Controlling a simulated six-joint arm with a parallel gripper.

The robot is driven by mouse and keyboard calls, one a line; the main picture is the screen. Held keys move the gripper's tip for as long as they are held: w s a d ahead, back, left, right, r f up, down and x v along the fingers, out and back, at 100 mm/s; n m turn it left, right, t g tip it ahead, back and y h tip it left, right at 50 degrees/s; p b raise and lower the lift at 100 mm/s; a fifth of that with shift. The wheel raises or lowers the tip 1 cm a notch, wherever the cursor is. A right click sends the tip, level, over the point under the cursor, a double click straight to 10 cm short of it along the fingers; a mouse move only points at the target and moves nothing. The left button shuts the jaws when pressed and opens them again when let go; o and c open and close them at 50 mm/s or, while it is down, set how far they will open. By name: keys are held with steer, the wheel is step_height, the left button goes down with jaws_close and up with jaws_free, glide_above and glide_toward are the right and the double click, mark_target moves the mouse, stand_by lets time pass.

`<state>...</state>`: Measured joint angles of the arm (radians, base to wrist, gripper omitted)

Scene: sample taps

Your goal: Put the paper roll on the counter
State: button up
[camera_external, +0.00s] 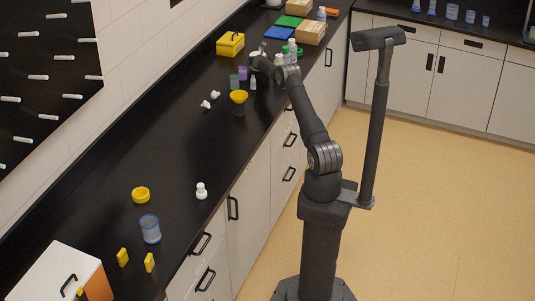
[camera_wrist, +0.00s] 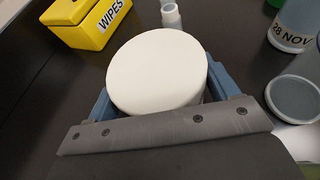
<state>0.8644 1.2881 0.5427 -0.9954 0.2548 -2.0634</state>
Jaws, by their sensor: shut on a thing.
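In the wrist view the paper roll (camera_wrist: 157,68) shows as a large white round end face. It sits between the blue-grey fingers of my gripper (camera_wrist: 158,92), which is shut on it. Its sides and underside are mostly hidden. In the external view my gripper (camera_external: 258,64) is over the far part of the black counter (camera_external: 170,135), near the yellow box. The roll is too small and too covered there to make out clearly. I cannot tell whether the roll touches the counter.
The yellow WIPES box (camera_wrist: 88,22) and a small white container (camera_wrist: 171,15) stand beyond the roll. A labelled container (camera_wrist: 294,25) and a grey round dish (camera_wrist: 296,98) are at right. The counter's middle is largely clear.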

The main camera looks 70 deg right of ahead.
steer(key=shift+f, duration=0.15)
steer(key=o, duration=1.1)
steer(key=shift+c, duration=0.2)
steer(key=shift+s+a+r, duration=0.15)
steer(key=shift+a+r, duration=0.1)
steer(key=shift+r, duration=0.1)
steer(key=shift+v, duration=1.3)
steer(key=shift+d+r, duration=0.1)
steer(key=shift+r, duration=3.3)
steer(key=shift+f, duration=0.15)
